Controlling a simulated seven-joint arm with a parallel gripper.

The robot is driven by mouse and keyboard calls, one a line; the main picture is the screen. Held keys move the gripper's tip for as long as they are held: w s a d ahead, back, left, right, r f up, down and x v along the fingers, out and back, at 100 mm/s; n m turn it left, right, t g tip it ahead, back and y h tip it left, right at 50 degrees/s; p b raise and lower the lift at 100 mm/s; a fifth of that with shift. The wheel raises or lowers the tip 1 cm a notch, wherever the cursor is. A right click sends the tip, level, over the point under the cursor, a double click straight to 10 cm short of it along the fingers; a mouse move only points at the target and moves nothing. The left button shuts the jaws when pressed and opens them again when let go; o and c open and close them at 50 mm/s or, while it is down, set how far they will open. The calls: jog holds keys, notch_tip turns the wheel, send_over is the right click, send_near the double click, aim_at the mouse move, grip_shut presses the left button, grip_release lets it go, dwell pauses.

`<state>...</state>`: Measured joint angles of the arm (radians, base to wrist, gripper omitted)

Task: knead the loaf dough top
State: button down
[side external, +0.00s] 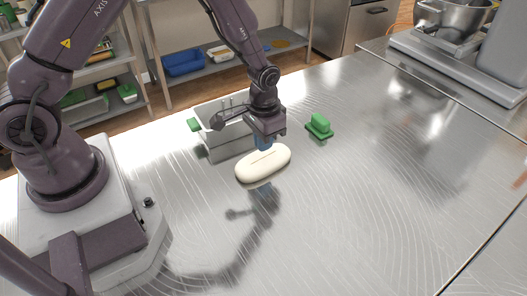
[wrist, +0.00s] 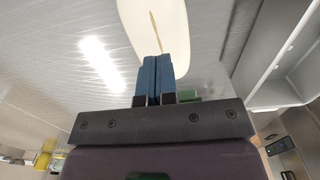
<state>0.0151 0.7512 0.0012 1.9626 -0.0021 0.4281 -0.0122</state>
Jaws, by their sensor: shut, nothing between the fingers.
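The loaf dough (side external: 263,166) is a pale, smooth oval with a long line along its top, lying on the steel table. In the wrist view the dough (wrist: 176,28) fills the top middle, with the line running down toward my fingers. My gripper (side external: 265,147) points down over the dough's far side, its blue fingers together and empty. In the wrist view the shut fingers (wrist: 154,62) overlap the near end of the dough. Whether the fingertips touch the dough or hover just above it I cannot tell.
A grey metal basin (side external: 226,143) with a green tab stands just behind the dough, close to my gripper. A green block with a handle (side external: 319,127) sits to the right. A mixer (side external: 465,40) stands at the back right. The table (side external: 370,200) is clear to the right and front.

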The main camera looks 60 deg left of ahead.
notch_tip(320, 180, up, 6)
dwell(0.7)
jog(key=s+r+t, duration=0.2)
jog(key=s+r, duration=0.7)
jog(key=r, duration=0.2)
jog(key=s+r+t, duration=0.3)
jog(key=s+r, duration=0.5)
jog(key=r, duration=0.4)
jog(key=shift+s+a+r+t, duration=0.15)
jog(key=shift+s+a+t, duration=0.15)
jog(key=shift+s, duration=0.1)
